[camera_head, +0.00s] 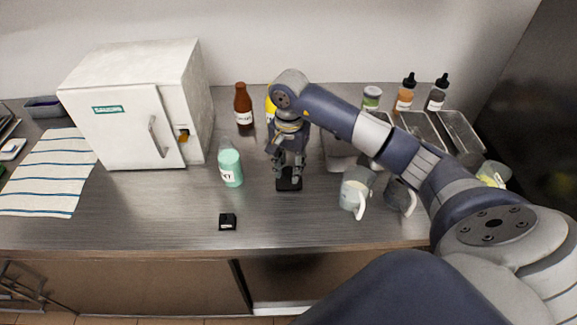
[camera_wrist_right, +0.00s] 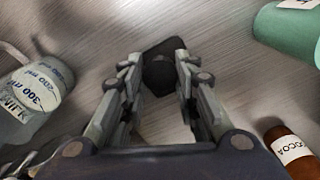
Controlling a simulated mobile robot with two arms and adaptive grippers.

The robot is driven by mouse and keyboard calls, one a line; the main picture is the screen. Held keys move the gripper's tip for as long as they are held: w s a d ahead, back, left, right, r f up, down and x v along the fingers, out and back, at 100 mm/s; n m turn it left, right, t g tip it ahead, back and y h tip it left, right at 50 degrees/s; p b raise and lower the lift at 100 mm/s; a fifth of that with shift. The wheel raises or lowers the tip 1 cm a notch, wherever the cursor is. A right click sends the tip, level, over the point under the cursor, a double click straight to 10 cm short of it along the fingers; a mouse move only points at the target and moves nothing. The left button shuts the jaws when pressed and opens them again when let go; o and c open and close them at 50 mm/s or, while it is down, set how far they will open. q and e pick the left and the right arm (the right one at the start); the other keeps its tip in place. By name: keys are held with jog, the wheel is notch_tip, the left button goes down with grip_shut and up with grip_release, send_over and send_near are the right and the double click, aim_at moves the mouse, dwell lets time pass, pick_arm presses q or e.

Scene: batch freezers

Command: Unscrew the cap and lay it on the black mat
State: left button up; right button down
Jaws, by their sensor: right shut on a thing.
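My right gripper (camera_head: 289,172) points down over the small black mat (camera_head: 289,186), in the middle of the table. In the right wrist view its fingertips (camera_wrist_right: 158,72) are shut on a dark, round cap (camera_wrist_right: 159,78), right above or on the mat (camera_wrist_right: 161,47); I cannot tell whether the cap touches it. A mint-green bottle (camera_head: 230,168) with a white label stands upright to the left of the gripper, its narrow neck apparently bare. It also shows in the wrist view (camera_wrist_right: 285,35). My left gripper is not in view.
A small black labelled block (camera_head: 227,222) lies near the front edge. A brown bottle (camera_head: 243,105) stands behind the green one. A white freezer (camera_head: 135,110) and striped towel (camera_head: 50,175) are at left. Metal containers (camera_head: 460,132) are back right.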

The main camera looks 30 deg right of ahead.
aim_at(288, 169)
jog(key=shift+w+d, duration=0.45)
jog(key=shift+w, duration=0.3)
jog(key=shift+f+p, duration=0.3)
jog(key=shift+p, duration=0.25)
notch_tip(288, 169, down, 2)
jog(key=shift+f+p, duration=0.15)
jog(key=shift+p, duration=0.5)
jog(key=shift+w+f, duration=0.1)
jog(key=shift+f, duration=0.3)
jog(key=shift+f, duration=0.15)
jog(key=c, duration=1.2)
grip_release()
